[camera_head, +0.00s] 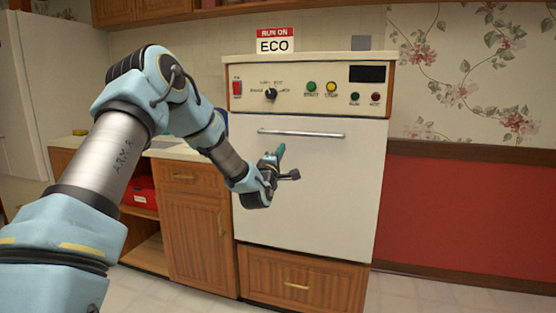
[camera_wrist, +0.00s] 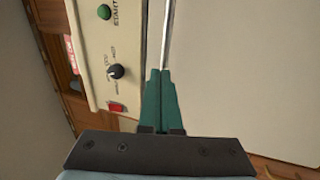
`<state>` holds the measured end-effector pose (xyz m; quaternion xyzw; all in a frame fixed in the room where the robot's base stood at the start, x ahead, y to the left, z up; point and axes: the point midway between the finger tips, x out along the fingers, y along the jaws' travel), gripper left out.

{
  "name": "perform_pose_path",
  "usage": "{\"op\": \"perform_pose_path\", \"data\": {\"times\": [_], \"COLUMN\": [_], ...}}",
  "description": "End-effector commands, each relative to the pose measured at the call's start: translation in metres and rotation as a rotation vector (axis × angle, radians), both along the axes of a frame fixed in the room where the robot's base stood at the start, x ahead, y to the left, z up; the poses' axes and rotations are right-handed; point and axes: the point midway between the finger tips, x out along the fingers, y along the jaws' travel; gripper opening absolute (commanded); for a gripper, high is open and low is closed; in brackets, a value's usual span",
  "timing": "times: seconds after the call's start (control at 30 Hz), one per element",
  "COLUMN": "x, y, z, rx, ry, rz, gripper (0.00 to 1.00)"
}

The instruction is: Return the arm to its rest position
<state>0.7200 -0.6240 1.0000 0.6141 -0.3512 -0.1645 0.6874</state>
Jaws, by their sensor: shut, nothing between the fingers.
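My gripper (camera_head: 281,150) is in front of the white appliance door (camera_head: 330,190) in the head view, just below its long metal handle (camera_head: 300,133). In the wrist view my gripper (camera_wrist: 160,74) shows two green fingers pressed together with nothing between them. The handle also shows in the wrist view (camera_wrist: 167,35), running up from behind the fingertips. I cannot tell whether the fingertips touch it. My blue and grey arm reaches in from the lower left of the head view. The appliance door looks closed.
The control panel (camera_head: 310,85) above the door has a red switch, a dial and several buttons. A sign reading "RUN ON ECO" (camera_head: 274,40) stands on top. Wooden cabinets (camera_head: 200,225) and a red box (camera_head: 138,190) are left. Floor at the lower right is clear.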

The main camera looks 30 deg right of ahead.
Motion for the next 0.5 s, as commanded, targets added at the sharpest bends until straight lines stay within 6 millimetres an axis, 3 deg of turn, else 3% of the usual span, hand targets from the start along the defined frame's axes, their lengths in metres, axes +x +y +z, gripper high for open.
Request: {"op": "perform_pose_path", "data": {"times": [0.2, 0.5], "x": [-0.019, -0.022], "y": [0.018, 0.026], "z": [-0.006, -0.006], "rx": [0.001, 0.039], "ry": [0.001, 0.000], "rz": [0.000, 0.005], "gripper": [0.00, 0.00]}}
